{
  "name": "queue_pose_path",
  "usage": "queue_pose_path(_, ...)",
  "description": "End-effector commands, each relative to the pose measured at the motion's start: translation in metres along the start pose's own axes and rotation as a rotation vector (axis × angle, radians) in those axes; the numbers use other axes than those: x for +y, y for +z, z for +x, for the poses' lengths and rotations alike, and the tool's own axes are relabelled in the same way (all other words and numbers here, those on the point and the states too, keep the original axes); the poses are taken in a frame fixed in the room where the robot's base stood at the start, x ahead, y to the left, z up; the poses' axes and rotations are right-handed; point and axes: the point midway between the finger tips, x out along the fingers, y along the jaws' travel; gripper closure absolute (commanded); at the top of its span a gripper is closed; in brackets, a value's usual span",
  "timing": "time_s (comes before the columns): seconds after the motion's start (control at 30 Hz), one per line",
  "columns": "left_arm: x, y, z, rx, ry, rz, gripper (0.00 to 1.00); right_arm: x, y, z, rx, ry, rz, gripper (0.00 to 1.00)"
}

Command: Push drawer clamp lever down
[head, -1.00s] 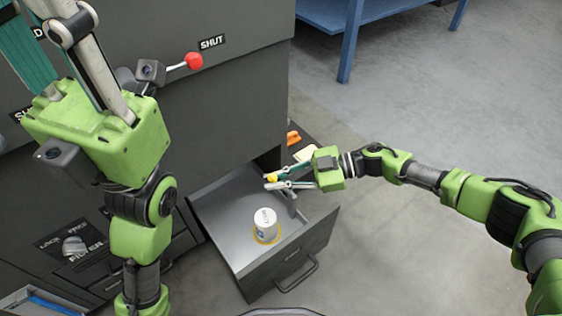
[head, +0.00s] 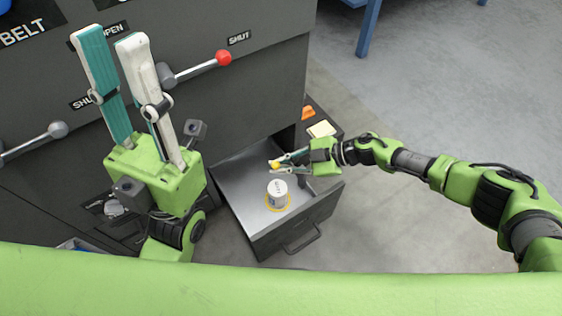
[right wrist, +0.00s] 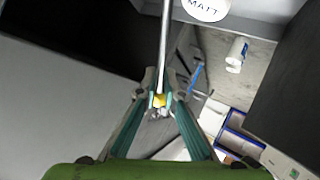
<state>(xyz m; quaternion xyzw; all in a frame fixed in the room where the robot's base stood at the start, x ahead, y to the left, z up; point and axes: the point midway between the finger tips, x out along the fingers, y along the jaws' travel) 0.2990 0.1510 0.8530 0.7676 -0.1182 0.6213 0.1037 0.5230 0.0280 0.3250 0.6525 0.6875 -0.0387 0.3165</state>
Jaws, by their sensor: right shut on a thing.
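My right gripper (head: 276,164) is over the open drawer (head: 240,185), near its right side. It is shut on the yellow tip of the clamp lever (right wrist: 160,100). In the right wrist view the lever's thin metal rod runs from the top edge down to my fingertips. In the head view my fingers hide most of the lever, and I cannot tell its exact angle. My left gripper (head: 108,38) points up in front of the dark cabinet, its two long fingers apart and nothing between them.
A white can (head: 277,193) stands in the drawer on a yellow ring; its lid reads MATT (right wrist: 203,8). A red-knobbed lever (head: 224,58) sticks out of the cabinet (head: 270,95) beside a SHUT label. A green band crosses the bottom of the head view.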

Motion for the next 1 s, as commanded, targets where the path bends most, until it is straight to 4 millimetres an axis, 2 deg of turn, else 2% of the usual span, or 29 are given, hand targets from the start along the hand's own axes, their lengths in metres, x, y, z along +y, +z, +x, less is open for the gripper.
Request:
queue_pose_path(0.03, 0.0, 0.0, 0.0, -0.001, 0.0, 0.0, 0.74, 0.002, -0.01, 0.003, 0.018, -0.001, -0.004, 1.0)
queue_pose_path(0.27, 0.0, 0.0, 0.0, -0.001, 0.0, 0.0, 0.74, 0.002, -0.01, 0.003, 0.019, -0.002, -0.003, 1.0)
queue_pose_path(0.37, 0.0, 0.0, 0.0, -0.001, 0.0, 0.0, 0.74, 0.002, -0.01, 0.003, 0.019, -0.003, -0.003, 0.74)
queue_pose_path(0.77, 0.0, -0.001, 0.001, 0.003, 0.0, 0.001, 0.74, 0.0, -0.003, -0.002, 0.006, -0.002, -0.001, 0.73)
queue_pose_path(0.87, 0.0, 0.0, 0.001, 0.002, 0.0, 0.001, 0.74, 0.0, -0.002, -0.014, 0.005, -0.001, -0.001, 0.73)
queue_pose_path(1.0, 0.0, 0.0, 0.001, 0.001, 0.0, 0.0, 0.74, 0.001, -0.001, -0.043, 0.004, 0.0, 0.0, 0.73)
